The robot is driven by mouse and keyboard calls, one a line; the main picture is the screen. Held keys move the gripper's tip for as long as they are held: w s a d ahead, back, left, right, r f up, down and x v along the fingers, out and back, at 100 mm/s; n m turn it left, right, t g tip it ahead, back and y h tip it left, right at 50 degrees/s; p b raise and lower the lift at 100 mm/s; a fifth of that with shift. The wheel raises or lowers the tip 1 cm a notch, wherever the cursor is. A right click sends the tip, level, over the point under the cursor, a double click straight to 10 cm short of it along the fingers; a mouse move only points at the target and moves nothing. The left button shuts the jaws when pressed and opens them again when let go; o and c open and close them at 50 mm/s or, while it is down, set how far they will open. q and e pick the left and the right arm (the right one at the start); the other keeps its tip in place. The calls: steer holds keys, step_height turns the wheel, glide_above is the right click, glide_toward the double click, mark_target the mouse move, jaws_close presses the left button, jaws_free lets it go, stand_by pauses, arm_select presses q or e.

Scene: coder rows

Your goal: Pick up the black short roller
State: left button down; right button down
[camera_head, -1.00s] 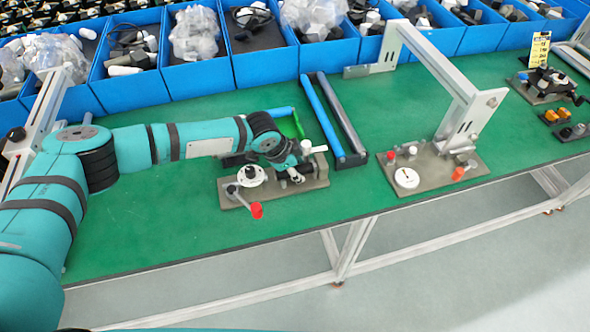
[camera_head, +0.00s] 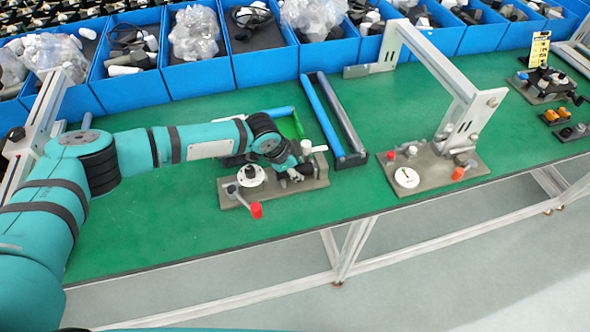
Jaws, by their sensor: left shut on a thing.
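My left gripper (camera_head: 295,173) reaches down over the right part of a grey fixture plate (camera_head: 290,197) on the green table. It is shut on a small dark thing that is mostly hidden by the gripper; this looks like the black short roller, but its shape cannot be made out. The plate also carries a white round knob (camera_head: 251,176), a lever with a red end (camera_head: 256,210) and a white cylinder (camera_head: 306,147). My right gripper does not show.
A second fixture plate (camera_head: 433,172) with a metal arch (camera_head: 440,68) stands to the right. Blue bins (camera_head: 264,70) line the back. The green table (camera_head: 150,220) is clear at front left.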

mark_target(296, 168)
arm_select(q)
steer(key=shift+r, duration=0.1)
steer(key=shift+r, duration=0.2)
step_height(296, 168, up, 9)
steer(key=shift+b, duration=1.05)
steer(key=shift+r, duration=0.5)
